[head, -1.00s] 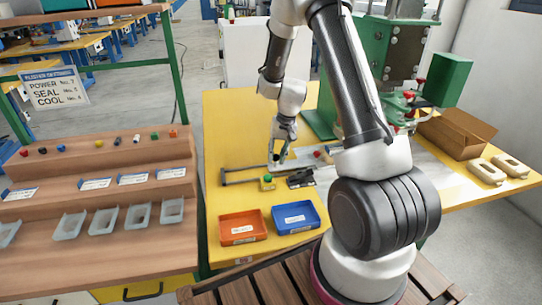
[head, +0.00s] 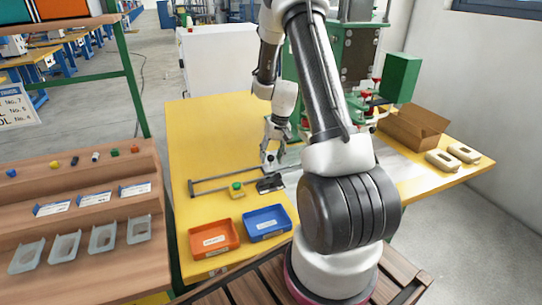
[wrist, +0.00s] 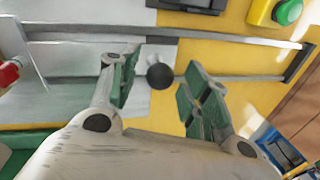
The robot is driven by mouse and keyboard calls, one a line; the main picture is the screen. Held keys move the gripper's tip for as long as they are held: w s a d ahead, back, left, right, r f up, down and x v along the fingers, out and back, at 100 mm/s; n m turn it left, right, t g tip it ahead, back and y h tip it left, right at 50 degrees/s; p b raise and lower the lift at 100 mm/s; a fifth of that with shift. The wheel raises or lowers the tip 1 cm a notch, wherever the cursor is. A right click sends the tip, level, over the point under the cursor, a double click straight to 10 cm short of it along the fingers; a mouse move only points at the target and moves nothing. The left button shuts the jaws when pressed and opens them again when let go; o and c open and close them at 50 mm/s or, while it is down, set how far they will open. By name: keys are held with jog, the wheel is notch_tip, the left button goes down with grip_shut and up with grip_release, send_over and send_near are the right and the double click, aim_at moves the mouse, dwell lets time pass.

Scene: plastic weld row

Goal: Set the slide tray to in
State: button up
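The slide tray (wrist: 65,68) is a pale metal plate between two grey rails in the wrist view. Its black ball knob (wrist: 160,76) is at its right edge. The bare rails (wrist: 230,78) run on to an end bar (wrist: 298,62) at the right. My gripper (wrist: 155,105) is open, with its green-padded fingers on either side of the knob; I cannot tell whether they touch it. In the head view my gripper (head: 270,160) is low over the rails (head: 215,181), whose end bar is at the left. The arm hides much of the tray there.
A yellow box with a green button (head: 236,189) and a dark pad (head: 270,183) lie in front of the rails. An orange bin (head: 214,252) and a blue bin (head: 266,237) stand nearer. The green press (head: 403,78) and an open carton (head: 385,128) are behind and right.

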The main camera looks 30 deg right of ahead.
jog(key=shift+r, duration=0.1)
notch_tip(320, 180, up, 12)
jog(key=d, duration=0.2)
jog(key=shift+s+f, duration=0.2)
jog(key=shift+s, duration=0.25)
